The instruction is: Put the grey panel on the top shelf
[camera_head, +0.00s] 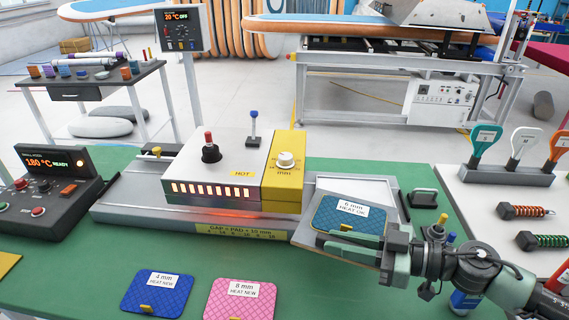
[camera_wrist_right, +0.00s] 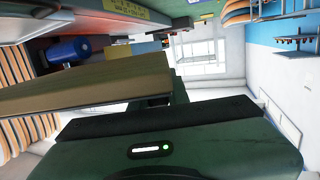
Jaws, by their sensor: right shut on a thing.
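My right gripper (camera_head: 386,254) is at the right end of the press, shut on a thin board with a tan edge (camera_head: 338,246). The right wrist view shows a tan slab (camera_wrist_right: 95,88) beside a dark green gripper part. A blue quilted pad marked 6 mm (camera_head: 345,214) lies over the board. It cannot be told whether the pad rests on it or on the press bed. A light grey flat plate (camera_head: 372,187) shows behind the pad. I cannot tell whether this plate or the held board is the grey panel. No top shelf can be made out. My left gripper is not in view.
The heated press (camera_head: 215,168) stands on the green table (camera_head: 70,262). A control box (camera_head: 48,190) is at left. Blue (camera_head: 157,295) and pink (camera_head: 241,298) pads lie in front. A tool rack (camera_head: 506,175) and coil springs are at right.

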